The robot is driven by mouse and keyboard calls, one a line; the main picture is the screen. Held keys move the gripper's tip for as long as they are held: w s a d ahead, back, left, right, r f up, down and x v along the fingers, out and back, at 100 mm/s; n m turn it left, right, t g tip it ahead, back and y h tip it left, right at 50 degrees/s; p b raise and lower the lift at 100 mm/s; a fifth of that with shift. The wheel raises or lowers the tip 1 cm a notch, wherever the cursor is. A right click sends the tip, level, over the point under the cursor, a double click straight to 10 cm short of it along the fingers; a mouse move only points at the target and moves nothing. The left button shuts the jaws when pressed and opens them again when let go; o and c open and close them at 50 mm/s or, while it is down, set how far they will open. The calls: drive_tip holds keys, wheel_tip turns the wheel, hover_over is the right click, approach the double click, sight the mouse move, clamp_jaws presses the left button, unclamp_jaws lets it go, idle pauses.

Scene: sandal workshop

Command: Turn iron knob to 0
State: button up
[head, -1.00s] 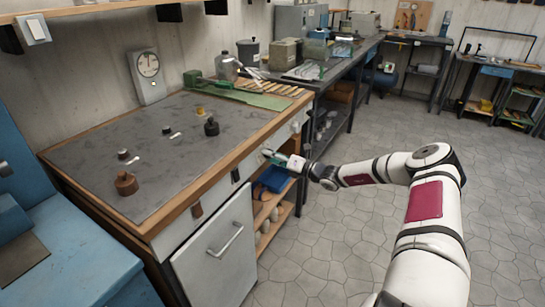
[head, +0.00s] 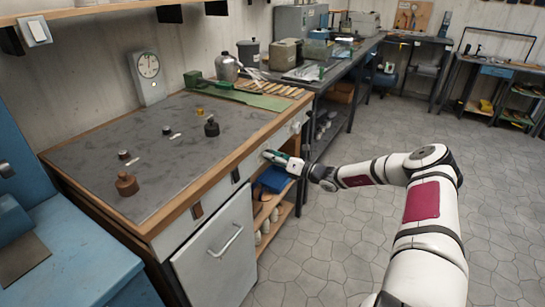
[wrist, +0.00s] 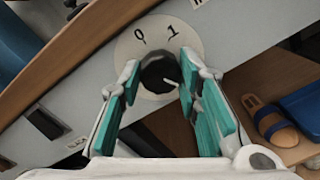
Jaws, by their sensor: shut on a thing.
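The iron knob (wrist: 158,76) is black and round, on a pale round dial plate (wrist: 127,48) on the grey bench front. The plate carries the marks 0 and 1 near its upper edge in the wrist view. A short white line on the knob points to the lower right, away from both marks. My gripper (wrist: 160,64) has its teal fingers on either side of the knob, shut on it. In the head view my gripper (head: 270,155) is at the bench front edge and hides the knob.
A dial box (head: 148,66) stands against the wall behind the dark bench top (head: 105,135). Small weights and a brown pot (head: 126,185) lie on top. Open shelves below hold a blue bin (head: 273,178) and sandals (wrist: 272,124). The floor to the right is clear.

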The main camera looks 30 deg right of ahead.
drive_tip(key=shift+d+n+g+y+p, duration=0.25)
drive_tip(key=shift+n+p, duration=0.35)
drive_tip(key=shift+n, duration=4.55)
drive_tip(key=shift+a+n+g+y+p, duration=0.1)
drive_tip(key=shift+n+y+p, duration=0.4)
drive_tip(key=shift+n, duration=4.7)
drive_tip(key=shift+d+n+g+y+p, duration=0.15)
drive_tip(key=shift+n+p, duration=0.55)
drive_tip(key=shift+n, duration=4.45)
drive_tip(key=shift+a, duration=0.1)
drive_tip(key=o, duration=1.1)
drive_tip(key=shift+o, duration=0.2)
